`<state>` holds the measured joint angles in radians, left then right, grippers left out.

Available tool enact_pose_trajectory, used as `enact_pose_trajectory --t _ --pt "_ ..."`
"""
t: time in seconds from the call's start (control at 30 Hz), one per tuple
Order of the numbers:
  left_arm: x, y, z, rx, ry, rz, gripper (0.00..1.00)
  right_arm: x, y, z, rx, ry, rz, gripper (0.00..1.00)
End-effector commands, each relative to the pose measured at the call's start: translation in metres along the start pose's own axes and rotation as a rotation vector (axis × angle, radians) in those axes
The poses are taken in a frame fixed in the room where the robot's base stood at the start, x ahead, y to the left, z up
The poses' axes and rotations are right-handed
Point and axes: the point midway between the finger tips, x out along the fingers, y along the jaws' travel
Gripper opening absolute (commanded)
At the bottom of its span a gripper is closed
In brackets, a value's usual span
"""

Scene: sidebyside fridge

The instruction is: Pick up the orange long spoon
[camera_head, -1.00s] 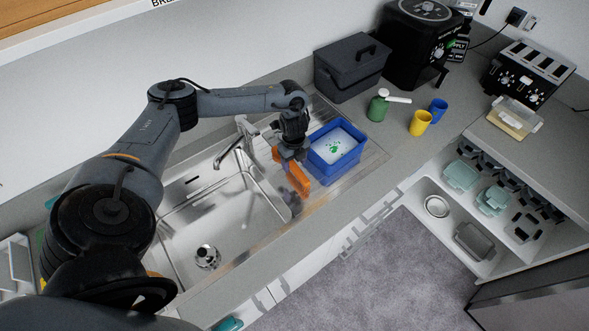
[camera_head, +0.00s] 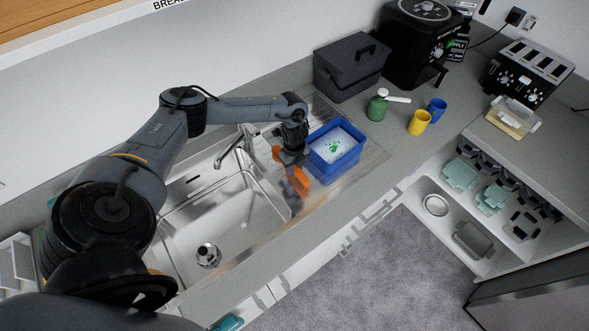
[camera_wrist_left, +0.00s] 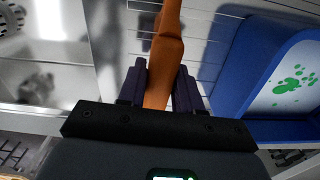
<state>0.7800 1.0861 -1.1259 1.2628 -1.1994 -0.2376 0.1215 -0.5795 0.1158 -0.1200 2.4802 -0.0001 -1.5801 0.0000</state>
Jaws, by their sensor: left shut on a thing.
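The orange long spoon (camera_wrist_left: 166,45) is between the two dark fingers of my left gripper (camera_wrist_left: 160,88) in the left wrist view. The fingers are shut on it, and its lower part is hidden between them. In the head view the spoon (camera_head: 302,184) shows as an orange shape at my left gripper (camera_head: 293,172), above the drainboard strip between the sink and the blue tub. Part of it is hidden by the gripper. My right gripper is not in view.
The blue tub (camera_head: 321,168) with pale content stands close on the right of my gripper. The steel sink (camera_head: 245,225) and its tap (camera_head: 228,152) are on the left. A dark box (camera_head: 345,75), green bottle (camera_head: 377,108) and yellow cup (camera_head: 419,123) stand farther back.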

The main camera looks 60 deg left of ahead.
Motion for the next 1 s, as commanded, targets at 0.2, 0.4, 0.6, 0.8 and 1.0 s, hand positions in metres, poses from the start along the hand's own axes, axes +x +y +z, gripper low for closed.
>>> enact_pose_trajectory --t 0.2,0.4,0.6,0.8,1.0 --pt "-0.001 0.000 0.000 0.000 0.000 -0.001 0.00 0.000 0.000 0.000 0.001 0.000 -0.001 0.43" --pt "-0.005 -0.001 0.000 0.000 0.000 -0.002 0.00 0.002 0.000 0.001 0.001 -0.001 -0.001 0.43" --pt "-0.025 -0.001 0.001 0.001 0.000 -0.004 0.00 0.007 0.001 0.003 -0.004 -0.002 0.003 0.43" --pt "-0.053 -0.011 -0.023 0.005 0.004 -0.006 0.00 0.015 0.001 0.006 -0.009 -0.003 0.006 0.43" --pt "-0.085 -0.026 -0.060 0.005 0.001 -0.006 0.00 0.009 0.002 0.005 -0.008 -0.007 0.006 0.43"
